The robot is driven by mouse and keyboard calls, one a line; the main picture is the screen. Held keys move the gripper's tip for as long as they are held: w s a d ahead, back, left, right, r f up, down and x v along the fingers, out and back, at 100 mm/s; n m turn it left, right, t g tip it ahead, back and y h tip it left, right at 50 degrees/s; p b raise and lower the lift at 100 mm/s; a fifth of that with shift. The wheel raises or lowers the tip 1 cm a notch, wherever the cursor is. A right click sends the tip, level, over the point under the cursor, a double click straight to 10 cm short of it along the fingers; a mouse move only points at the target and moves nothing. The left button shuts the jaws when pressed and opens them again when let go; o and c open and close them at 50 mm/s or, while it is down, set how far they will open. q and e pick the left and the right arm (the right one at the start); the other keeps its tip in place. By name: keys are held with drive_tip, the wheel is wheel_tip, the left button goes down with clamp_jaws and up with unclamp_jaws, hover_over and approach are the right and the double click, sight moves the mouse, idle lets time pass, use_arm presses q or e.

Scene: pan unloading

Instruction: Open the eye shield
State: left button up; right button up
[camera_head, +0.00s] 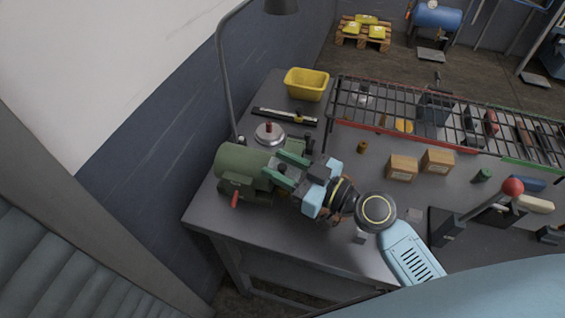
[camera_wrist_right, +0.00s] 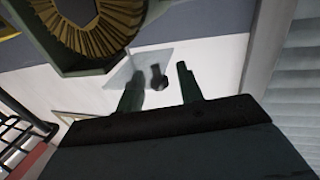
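A green bench grinder (camera_head: 240,165) stands at the left end of the grey table. In the right wrist view, its housing surrounds a brass-coloured wire wheel (camera_wrist_right: 85,22) at the top left. A see-through pane, seemingly the eye shield (camera_wrist_right: 150,58), hangs beside the housing, with a dark rod and round knob (camera_wrist_right: 160,78) in front of it. My right gripper (camera_head: 281,167) is at the grinder's right side. Its fingers (camera_wrist_right: 158,82) are apart, with the knob showing between them; I cannot tell whether either finger touches the shield. The shield is hard to make out in the head view.
A wire rack (camera_head: 440,112) with a red and green rim runs along the back. A yellow bin (camera_head: 307,84), small cardboard boxes (camera_head: 402,167) and a red-knobbed lever (camera_head: 512,187) are also on the table. A lamp pole rises behind the grinder.

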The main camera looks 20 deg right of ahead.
clamp_jaws()
